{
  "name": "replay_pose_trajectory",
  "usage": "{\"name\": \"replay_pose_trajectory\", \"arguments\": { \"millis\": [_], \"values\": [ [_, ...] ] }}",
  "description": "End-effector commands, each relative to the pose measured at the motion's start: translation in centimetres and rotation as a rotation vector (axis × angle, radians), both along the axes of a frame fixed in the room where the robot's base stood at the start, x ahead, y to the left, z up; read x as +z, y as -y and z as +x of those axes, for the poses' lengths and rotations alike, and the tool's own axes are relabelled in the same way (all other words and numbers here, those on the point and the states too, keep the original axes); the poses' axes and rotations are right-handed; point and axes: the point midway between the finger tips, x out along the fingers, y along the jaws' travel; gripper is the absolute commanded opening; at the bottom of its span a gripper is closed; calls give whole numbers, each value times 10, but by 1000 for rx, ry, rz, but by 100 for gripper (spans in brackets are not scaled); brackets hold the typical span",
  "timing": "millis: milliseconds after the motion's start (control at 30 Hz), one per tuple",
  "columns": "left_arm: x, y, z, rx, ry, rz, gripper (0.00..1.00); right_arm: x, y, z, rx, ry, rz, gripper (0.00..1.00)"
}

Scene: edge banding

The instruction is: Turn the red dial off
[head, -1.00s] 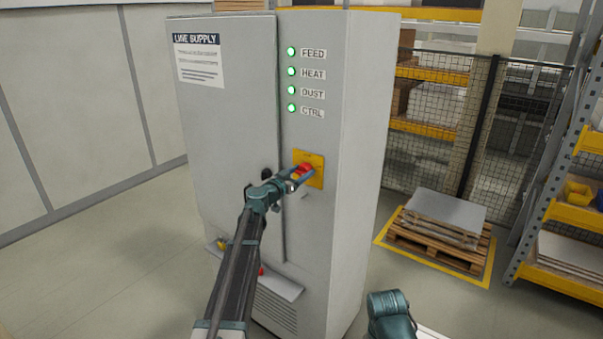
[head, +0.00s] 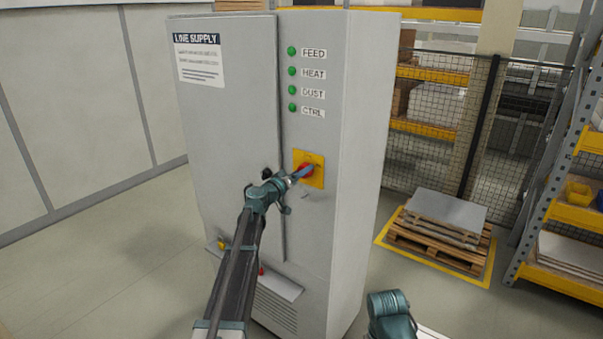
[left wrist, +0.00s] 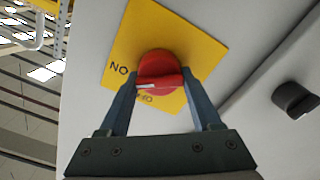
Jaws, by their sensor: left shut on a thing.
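The red dial (head: 304,170) sits on a yellow plate (head: 317,178) on the front of the grey LINE SUPPLY cabinet (head: 232,120). In the left wrist view the dial (left wrist: 160,72) shows in front of the tilted yellow plate (left wrist: 200,47), whose lettering is partly hidden. My left gripper (left wrist: 157,85) is shut on the dial's grip bar, one finger on each side. In the head view the left gripper (head: 301,172) covers part of the dial. The lamps (head: 292,78) marked FEED, HEAT, DUST and CTRL are dark green, unlit. The fingers of my right gripper are out of view.
A black door handle (left wrist: 295,99) is beside the plate. A low ledge (head: 262,275) with small knobs juts from the cabinet's lower front. A pallet with grey sheets (head: 445,210) stands to the right, near a shelf rack (head: 560,200). Floor at left is clear.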

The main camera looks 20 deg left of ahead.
Motion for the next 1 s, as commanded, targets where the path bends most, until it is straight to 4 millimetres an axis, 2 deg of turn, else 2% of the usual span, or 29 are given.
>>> {"name": "replay_pose_trajectory", "arguments": {
  "millis": [600,1000],
  "values": [
    [-3,-2,0,1,-199,-546,10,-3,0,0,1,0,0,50],
    [-4,-3,0,1,-298,-818,10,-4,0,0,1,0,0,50]
  ]
}}
